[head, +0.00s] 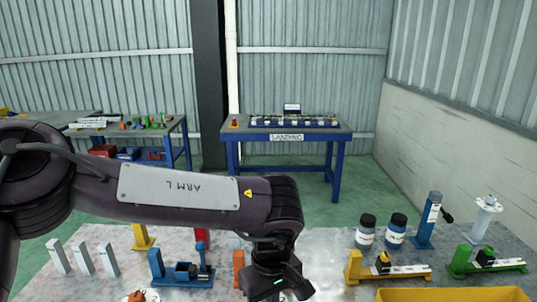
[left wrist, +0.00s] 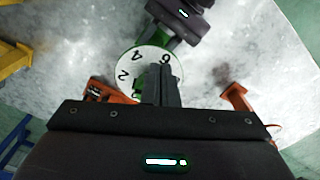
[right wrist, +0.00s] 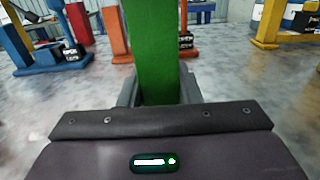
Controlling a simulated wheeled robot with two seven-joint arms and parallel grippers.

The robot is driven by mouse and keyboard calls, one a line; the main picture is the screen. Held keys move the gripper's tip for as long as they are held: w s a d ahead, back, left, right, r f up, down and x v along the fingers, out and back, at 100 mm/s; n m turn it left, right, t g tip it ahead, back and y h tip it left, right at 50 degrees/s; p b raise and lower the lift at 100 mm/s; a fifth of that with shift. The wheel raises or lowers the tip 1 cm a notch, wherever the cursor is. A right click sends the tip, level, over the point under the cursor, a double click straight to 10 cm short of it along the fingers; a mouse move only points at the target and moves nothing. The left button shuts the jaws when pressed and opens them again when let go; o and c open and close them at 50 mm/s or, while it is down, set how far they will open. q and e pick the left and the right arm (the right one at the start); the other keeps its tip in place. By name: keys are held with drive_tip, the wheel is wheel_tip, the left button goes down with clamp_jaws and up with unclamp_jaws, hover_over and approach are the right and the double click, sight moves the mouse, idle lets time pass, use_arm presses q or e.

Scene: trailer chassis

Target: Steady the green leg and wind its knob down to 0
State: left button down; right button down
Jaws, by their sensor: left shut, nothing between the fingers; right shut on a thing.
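The green leg (right wrist: 152,50) stands upright in the right wrist view. My right gripper (right wrist: 157,98) is shut on its post. In the left wrist view a white round dial (left wrist: 127,66) with the figures 2, 4 and 6 lies below my left gripper (left wrist: 161,75). A bit of green (left wrist: 137,88) shows beside the fingers. The left fingers are shut together over the dial with nothing between them. They hide its middle, so the knob's reading cannot be told. My right gripper (left wrist: 180,14) also shows beyond the dial. In the head view my left arm hides the leg.
Orange parts stand close on both sides of the dial, left (left wrist: 110,92) and right (left wrist: 236,98).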

use_arm(q)
drive_tip(key=shift+w, duration=0.25)
use_arm(e)
drive_tip(key=shift+r, duration=0.1)
use_arm(q)
drive_tip(key=shift+d, duration=0.15)
idle(0.3)
drive_tip(key=shift+w+d, duration=0.25)
drive_tip(key=shift+d, duration=0.25)
drive_tip(key=shift+w+d, duration=0.25)
drive_tip(key=shift+w, duration=0.05)
idle(0.3)
drive_tip(key=shift+s+d, duration=0.25)
drive_tip(key=shift+d, duration=0.15)
wheel_tip(320, 180, up, 6)
idle(0.5)
